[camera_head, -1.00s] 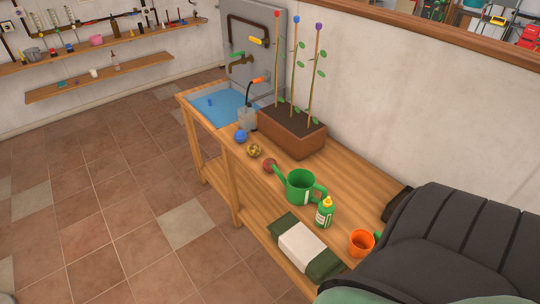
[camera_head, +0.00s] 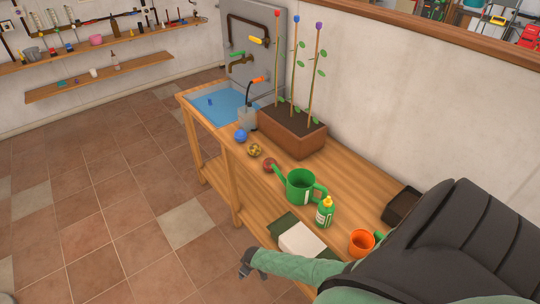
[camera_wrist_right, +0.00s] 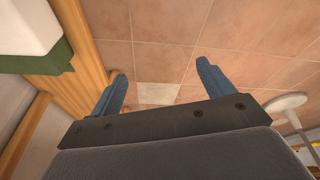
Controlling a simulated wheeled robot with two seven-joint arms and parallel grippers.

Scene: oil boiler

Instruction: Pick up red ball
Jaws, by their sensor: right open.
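The red ball (camera_head: 269,165), dull brownish red, rests on the wooden bench top next to the green watering can's spout. A yellow patterned ball (camera_head: 254,150) and a blue ball (camera_head: 241,136) lie in a row beyond it. My right gripper (camera_head: 246,270) hangs in front of the bench, below and well short of the red ball. In the right wrist view its two blue fingers (camera_wrist_right: 160,88) are spread with nothing between them, over tiled floor. The red ball does not show in that view. My left gripper is not in view.
On the bench stand a green watering can (camera_head: 300,188), a green bottle (camera_head: 325,213), an orange pot (camera_head: 361,243) and a planter (camera_head: 292,137). The floor left is clear.

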